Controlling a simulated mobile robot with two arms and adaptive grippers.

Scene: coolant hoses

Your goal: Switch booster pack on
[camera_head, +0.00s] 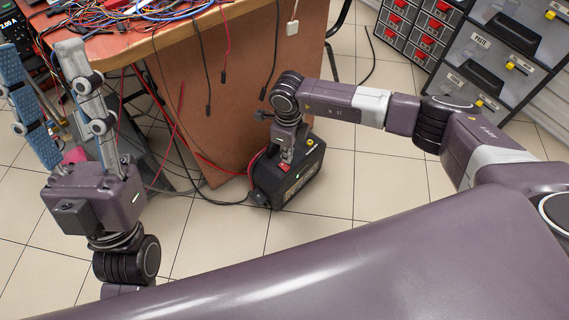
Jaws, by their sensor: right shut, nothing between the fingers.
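The booster pack (300,184) is a black box standing on the tiled floor beside the wooden table panel. It has a red switch (285,167) on its near upper side and a yellow knob on top. My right gripper (287,160) points down at the pack with its fingers together and empty. Its tips are at or just above the red switch; I cannot tell whether they touch it. The switch's position is too small to read. My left gripper (40,50) is raised at the left, fingers wide apart and empty, away from the pack.
A wooden table (120,45) with tangled cables stands behind, and several leads hang over its edge. Red and black cables (215,168) run from the pack to the left. Drawer cabinets (490,60) stand at the back right. The floor right of the pack is clear.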

